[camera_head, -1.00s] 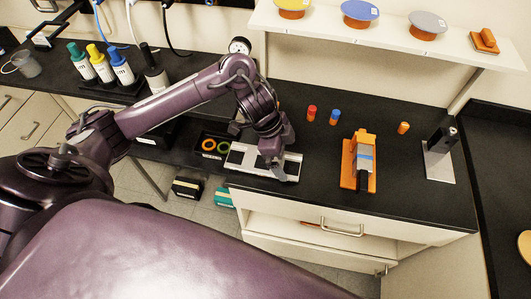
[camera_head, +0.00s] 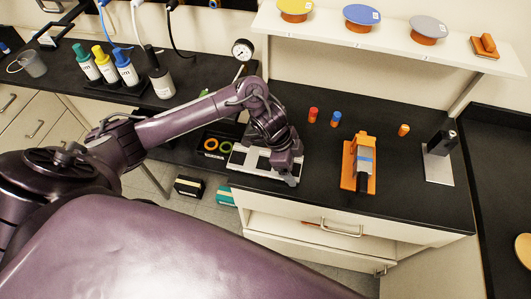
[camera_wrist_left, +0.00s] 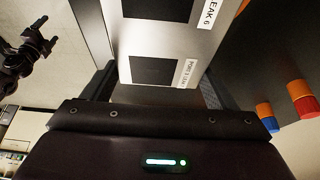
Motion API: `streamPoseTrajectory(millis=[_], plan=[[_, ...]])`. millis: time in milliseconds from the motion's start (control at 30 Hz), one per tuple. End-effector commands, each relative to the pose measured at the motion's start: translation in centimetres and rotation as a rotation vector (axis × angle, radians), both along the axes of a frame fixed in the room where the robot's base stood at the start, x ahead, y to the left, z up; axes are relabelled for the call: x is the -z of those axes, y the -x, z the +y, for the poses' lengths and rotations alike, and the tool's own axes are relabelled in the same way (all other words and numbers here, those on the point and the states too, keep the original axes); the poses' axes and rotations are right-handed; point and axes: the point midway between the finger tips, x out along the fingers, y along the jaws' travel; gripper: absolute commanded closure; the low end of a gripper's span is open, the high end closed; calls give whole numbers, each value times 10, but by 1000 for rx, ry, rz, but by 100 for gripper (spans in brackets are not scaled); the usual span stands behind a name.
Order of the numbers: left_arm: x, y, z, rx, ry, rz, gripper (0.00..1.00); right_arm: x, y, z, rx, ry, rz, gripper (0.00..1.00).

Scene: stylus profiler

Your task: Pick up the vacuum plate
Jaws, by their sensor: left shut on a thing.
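The vacuum plate, seen as a flat silver plate (camera_head: 245,168) with dark square patches, is at the front left of the black bench in the head view. In the left wrist view the plate (camera_wrist_left: 160,40) runs up between the fingers and carries labels reading "PORT" and "LEAK". My left gripper (camera_head: 287,165) is at the plate's right end, pointing down. In the wrist view the gripper (camera_wrist_left: 160,88) has a finger on each side of the plate and is shut on it. Whether the plate is clear of the bench cannot be told.
An orange stand (camera_head: 361,165) and small red (camera_head: 313,114), blue (camera_head: 336,118) and orange (camera_head: 403,130) cylinders stand to the right. A gauge (camera_head: 242,49) stands behind my arm. A shelf (camera_head: 390,36) overhangs the back. A dark jointed part (camera_wrist_left: 25,60), perhaps my right arm, shows at upper left.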

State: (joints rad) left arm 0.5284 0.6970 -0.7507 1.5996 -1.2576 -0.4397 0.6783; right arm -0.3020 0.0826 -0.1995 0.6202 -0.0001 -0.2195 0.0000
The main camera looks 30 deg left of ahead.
Motion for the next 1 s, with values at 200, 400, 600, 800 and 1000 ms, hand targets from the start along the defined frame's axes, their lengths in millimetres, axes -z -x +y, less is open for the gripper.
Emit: streamPoseTrajectory(millis=[200,400,600,800,1000], plan=[[-1,-1,0,-1,0,-2,57,0,1,1,0,-1,2,21],[-5,-2,0,0,2,-4,57,0,1,3,1,-3,2,21],[-27,-2,-1,2,2,-7,57,3,0,4,1,-5,1,21],[-79,-4,1,3,-2,-13,57,2,-1,4,1,-5,0,21],[-138,-3,1,1,-3,-12,57,-10,-1,4,1,-5,-1,21]])
